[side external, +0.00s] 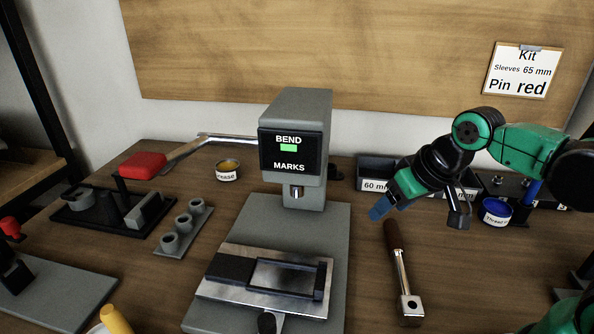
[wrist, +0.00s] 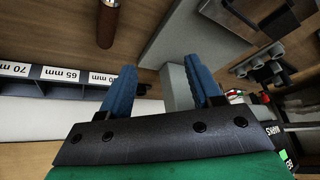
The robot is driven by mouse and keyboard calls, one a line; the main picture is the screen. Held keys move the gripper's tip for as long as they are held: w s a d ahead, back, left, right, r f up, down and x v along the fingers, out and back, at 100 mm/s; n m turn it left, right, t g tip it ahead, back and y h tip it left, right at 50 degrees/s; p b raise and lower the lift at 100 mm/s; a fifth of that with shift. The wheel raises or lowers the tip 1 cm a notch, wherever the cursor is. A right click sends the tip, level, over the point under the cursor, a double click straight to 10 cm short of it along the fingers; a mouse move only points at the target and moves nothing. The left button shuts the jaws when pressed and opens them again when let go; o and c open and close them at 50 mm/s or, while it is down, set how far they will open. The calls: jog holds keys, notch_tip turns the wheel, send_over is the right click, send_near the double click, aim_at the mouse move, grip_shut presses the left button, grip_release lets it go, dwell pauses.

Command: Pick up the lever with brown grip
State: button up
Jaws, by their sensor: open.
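The lever (side external: 401,274) lies on the wooden table right of the grey press. Its brown grip (side external: 392,236) points away toward the bins, and its metal shaft ends in a block with a square hole nearer the camera. In the wrist view the brown grip (wrist: 108,22) shows at the top edge, left of centre; the rest of the lever is out of that picture. My gripper (side external: 379,209) is above the table near the grip's far end, its blue fingers tilted downward. In the wrist view my gripper (wrist: 161,82) has its fingers apart with nothing between them.
The grey press (side external: 294,150) stands left of the lever, with a metal fixture (side external: 266,278) on its base. Labelled bins (side external: 375,172) stand behind the grip, and a blue tin (side external: 495,211) is to the right. Bare table lies right of the lever.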

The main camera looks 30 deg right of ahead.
aim_at(404, 275)
jog(key=d+f+m+g+y, duration=0.1)
jog(key=f+m+g, duration=0.1)
jog(key=s+f+m+g, duration=0.1)
jog(key=f+m+g, duration=0.1)
jog(key=g, duration=0.1)
jog(key=d+f+m+g+y, duration=0.1)
jog(key=f+m+g, duration=0.1)
jog(key=g, duration=0.1)
jog(key=shift+s+d+f+y, duration=0.25)
jog(key=shift+s+d+y, duration=0.05)
jog(key=shift+s+d, duration=0.1)
jog(key=shift+s+f+m+g, duration=0.25)
jog(key=shift+f+m+g, duration=0.1)
jog(key=shift+m+g, duration=0.05)
jog(key=shift+x, duration=2.8)
jog(key=shift+f, duration=0.1)
grip_shut()
